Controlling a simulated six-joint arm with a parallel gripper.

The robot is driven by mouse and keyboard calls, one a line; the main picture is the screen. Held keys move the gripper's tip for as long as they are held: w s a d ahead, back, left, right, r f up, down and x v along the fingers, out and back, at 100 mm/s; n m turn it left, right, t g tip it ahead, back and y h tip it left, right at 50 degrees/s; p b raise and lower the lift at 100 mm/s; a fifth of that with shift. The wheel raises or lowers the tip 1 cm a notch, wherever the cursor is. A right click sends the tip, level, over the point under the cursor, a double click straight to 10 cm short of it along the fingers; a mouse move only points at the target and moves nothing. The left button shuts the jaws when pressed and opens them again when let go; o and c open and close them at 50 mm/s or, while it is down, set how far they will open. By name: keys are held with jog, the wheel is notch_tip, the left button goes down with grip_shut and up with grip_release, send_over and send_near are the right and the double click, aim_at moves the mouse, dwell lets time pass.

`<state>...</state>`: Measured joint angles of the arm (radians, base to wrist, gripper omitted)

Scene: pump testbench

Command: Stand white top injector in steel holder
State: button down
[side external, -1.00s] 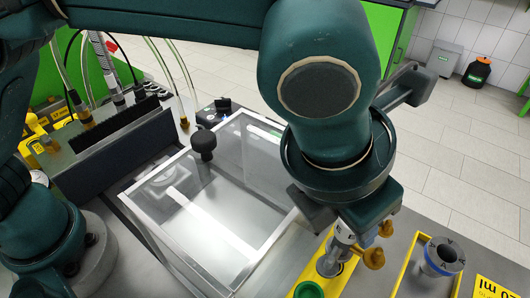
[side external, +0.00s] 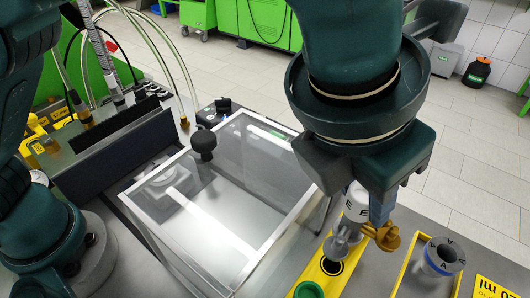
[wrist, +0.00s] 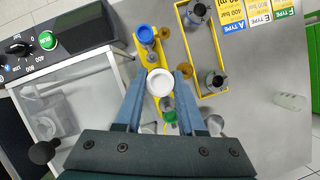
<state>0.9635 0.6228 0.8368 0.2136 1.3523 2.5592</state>
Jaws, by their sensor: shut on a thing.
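My gripper (side external: 368,190) is shut on the white top injector (side external: 356,206). The injector has a white body with dark "E" lettering, a grey lower part and a brass side fitting (side external: 384,237). It hangs roughly upright over the yellow rack (side external: 318,272), above a black ringed spot. In the wrist view its round white top (wrist: 158,82) lies between the two fingers. A grey steel cup-like holder (side external: 441,260) with letters and a blue band stands in the yellow-edged tray, to the right. The wrist view shows similar steel pieces in that tray, one near its far end (wrist: 197,12).
A green cap (side external: 309,290) and a blue cap (wrist: 146,34) sit in the yellow rack. A clear box with a black knob (side external: 203,143) stands left of it. A clear bottle (wrist: 288,102) lies on the otherwise open grey bench at right.

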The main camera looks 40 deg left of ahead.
aim_at(343, 227)
jog(key=shift+f, duration=0.35)
jog(key=shift+f, duration=0.6)
jog(key=shift+f, duration=0.35)
jog(key=shift+f, duration=2.55)
jog(key=shift+f, duration=0.7)
jog(key=shift+c, duration=2.1)
grip_release()
